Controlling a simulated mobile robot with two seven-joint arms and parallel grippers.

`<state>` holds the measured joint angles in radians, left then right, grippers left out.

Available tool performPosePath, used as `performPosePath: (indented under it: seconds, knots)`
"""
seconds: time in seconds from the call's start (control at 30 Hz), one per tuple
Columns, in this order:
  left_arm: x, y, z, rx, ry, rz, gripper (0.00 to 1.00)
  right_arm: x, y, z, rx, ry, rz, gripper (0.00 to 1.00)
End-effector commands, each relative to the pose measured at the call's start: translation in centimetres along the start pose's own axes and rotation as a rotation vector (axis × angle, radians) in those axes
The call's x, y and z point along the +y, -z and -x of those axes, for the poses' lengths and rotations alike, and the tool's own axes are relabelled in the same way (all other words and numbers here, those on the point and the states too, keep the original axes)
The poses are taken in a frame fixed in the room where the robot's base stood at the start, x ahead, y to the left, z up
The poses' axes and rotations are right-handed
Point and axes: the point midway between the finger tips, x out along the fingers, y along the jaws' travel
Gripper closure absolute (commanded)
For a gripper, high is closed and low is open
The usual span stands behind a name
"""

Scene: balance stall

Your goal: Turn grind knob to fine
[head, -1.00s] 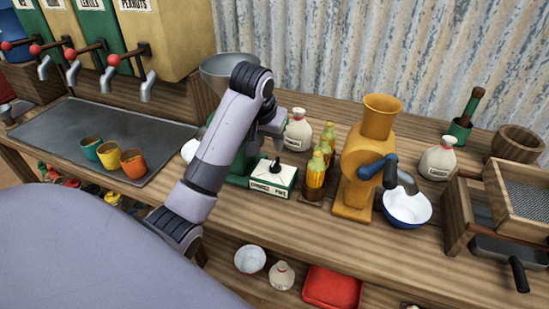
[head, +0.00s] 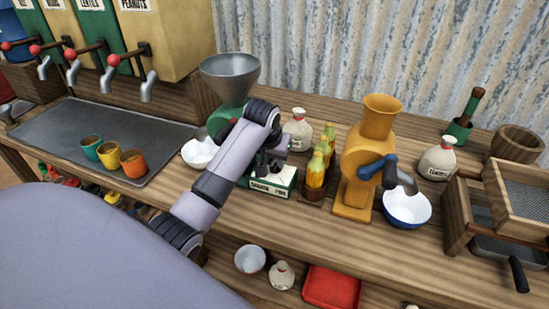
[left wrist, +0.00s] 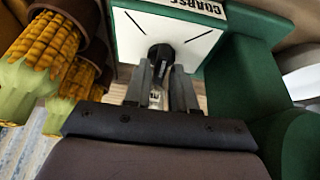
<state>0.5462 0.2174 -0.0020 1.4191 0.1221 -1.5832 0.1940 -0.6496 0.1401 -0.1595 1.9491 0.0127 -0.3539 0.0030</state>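The green grinder (head: 223,120) with its grey hopper (head: 230,70) stands partly behind my left arm. At its foot is a green box with a white top (head: 287,176) and a "COARSE ... FINE" front label. In the left wrist view the box top (left wrist: 194,25) shows tick marks and the word COARSE. The black grind knob (left wrist: 160,55) stands on it. My left gripper (left wrist: 160,75) has its two fingers close together on either side of the knob and appears shut on it. The knob's pointing direction is hidden. My right gripper is not in view.
Corn cobs (head: 316,170) stand close right of the box; they also show in the left wrist view (left wrist: 45,45). A yellow grinder (head: 360,165), a white sack (head: 297,133) and a white bowl (head: 199,152) are nearby. The counter front is clear.

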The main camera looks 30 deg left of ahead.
Motion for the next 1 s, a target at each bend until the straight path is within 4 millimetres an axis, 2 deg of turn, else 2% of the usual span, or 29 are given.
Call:
performPosePath:
  seconds: [0.03, 0.07, 0.47, 0.67, 1.0]
  knots:
    - [0.01, -0.01, 0.01, 0.000, 0.000, 0.000, 0.93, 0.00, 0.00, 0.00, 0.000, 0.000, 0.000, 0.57]
    - [0.01, -0.01, 0.01, 0.000, 0.000, 0.000, 1.00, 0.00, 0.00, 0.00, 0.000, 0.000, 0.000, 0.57]
    - [0.09, 0.01, 0.04, 0.000, 0.015, 0.039, 1.00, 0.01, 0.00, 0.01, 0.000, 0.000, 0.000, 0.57]
    - [0.20, 0.03, 0.04, -0.001, 0.058, 0.142, 1.00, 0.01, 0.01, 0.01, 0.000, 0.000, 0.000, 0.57]
    - [0.42, 0.09, 0.03, -0.002, 0.166, 0.407, 1.00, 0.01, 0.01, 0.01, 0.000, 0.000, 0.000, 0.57]
